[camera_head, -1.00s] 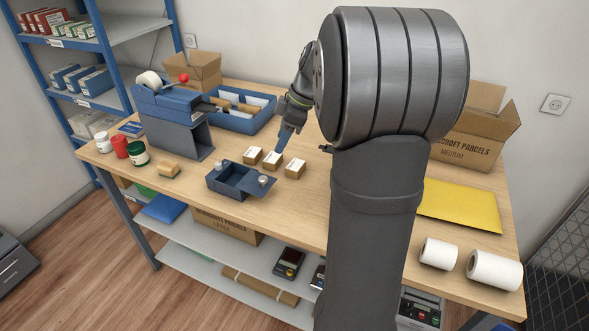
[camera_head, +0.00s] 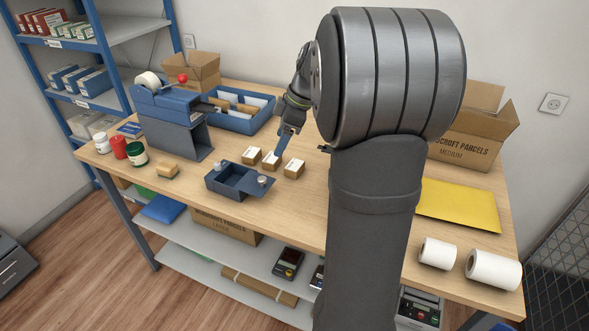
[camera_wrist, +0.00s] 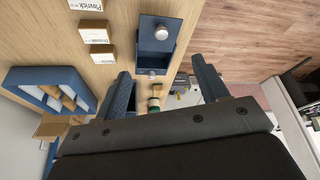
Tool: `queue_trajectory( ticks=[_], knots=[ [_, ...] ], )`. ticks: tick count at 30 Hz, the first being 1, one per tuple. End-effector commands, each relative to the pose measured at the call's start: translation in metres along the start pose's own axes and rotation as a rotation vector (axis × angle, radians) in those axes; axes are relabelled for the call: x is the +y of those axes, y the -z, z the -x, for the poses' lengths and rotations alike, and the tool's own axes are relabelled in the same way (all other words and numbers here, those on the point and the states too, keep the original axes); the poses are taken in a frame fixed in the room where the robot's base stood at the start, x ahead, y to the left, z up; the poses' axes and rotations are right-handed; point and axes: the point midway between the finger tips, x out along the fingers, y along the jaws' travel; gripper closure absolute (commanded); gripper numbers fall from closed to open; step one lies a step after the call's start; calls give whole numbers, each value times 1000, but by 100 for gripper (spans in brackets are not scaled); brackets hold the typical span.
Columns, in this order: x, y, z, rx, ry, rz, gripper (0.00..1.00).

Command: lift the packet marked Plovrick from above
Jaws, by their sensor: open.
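Three small brown packets with white top labels stand in a row on the counter. The one marked Plovrick (camera_wrist: 88,5) is at the top edge of the wrist view, partly cut off; by its place in the row it is the right-hand packet (camera_head: 294,168) in the head view. The middle packet (camera_wrist: 96,31) and the left packet (camera_wrist: 103,54) have labels too small to read surely. My gripper (camera_head: 283,149) is at the row in the head view, close to the middle packet. In the wrist view its two fingers (camera_wrist: 161,66) are apart with nothing between them.
A dark blue open box (camera_head: 229,183) with metal knobs stands in front of the packets. Behind them is a blue divided bin (camera_head: 240,118). A tape dispenser (camera_head: 165,110), jars (camera_head: 136,154) and a small wooden block (camera_head: 168,169) are at left.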

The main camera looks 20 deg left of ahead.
Motion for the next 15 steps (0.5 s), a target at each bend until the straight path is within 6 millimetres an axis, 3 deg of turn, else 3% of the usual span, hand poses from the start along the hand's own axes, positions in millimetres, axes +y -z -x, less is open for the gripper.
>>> queue_trajectory(
  ticks=[7, 12, 15],
  knots=[
    [24, -8, -17, -253, -16, 493, 34],
    [48, -8, -20, -462, 16, 904, 34],
    [58, -6, -20, -543, 40, 1064, 34]
  ],
)
